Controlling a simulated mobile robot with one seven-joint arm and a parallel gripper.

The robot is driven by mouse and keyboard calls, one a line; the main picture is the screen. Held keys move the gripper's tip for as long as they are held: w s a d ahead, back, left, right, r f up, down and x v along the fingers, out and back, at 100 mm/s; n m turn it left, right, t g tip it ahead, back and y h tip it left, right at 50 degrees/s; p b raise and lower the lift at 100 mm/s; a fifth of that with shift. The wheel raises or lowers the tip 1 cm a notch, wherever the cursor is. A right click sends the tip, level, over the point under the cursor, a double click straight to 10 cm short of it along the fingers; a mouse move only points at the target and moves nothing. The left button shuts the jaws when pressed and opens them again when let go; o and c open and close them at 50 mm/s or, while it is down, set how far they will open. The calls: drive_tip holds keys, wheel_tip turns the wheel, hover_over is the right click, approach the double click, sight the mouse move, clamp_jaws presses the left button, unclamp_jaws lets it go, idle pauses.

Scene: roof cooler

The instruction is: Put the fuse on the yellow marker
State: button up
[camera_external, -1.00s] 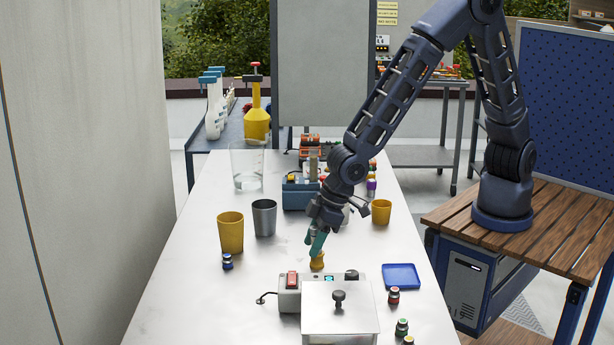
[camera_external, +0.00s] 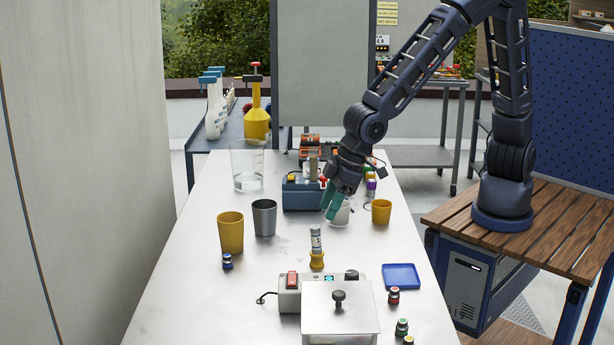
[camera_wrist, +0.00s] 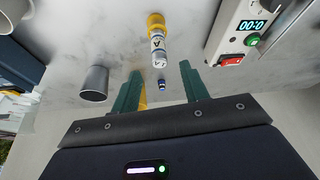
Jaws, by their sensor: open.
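The fuse (camera_external: 316,239), a pale grey cylinder with dark print, stands upright on a yellow base (camera_external: 317,262) in the external view, behind the grey box with the red switch. This yellow base looks like the yellow marker. The wrist view also shows the fuse (camera_wrist: 158,47) with the yellow part (camera_wrist: 156,20) at its far end. My gripper (camera_external: 333,208) has teal fingers and is open and empty, above and behind the fuse, apart from it. In the wrist view my fingers (camera_wrist: 160,88) are spread wide, with the fuse beyond them.
A yellow cup (camera_external: 231,233) and a grey cup (camera_external: 264,218) stand to the left. A small blue jar (camera_external: 227,261) is in front of them.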

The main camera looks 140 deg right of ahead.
drive_tip(key=s+a+r+n+y, duration=0.2)
drive_tip(key=s+a+r, duration=0.55)
drive_tip(key=r, duration=0.25)
drive_tip(key=s+a+r+n, duration=0.1)
drive_tip(key=s+a+r, duration=0.2)
drive_tip(key=s, duration=0.6)
drive_tip(key=s+a+r+n, duration=0.2)
drive_tip(key=s+a, duration=0.3)
drive_tip(key=s, duration=0.4)
drive_tip(key=s+a+r+n+t, duration=0.1)
drive_tip(key=s+a+r, duration=0.3)
drive_tip(key=s, duration=0.5)
drive_tip(key=shift+s+r+n, duration=0.2)
drive_tip(key=shift+n, duration=0.2)
drive_tip(key=shift+a, duration=0.1)
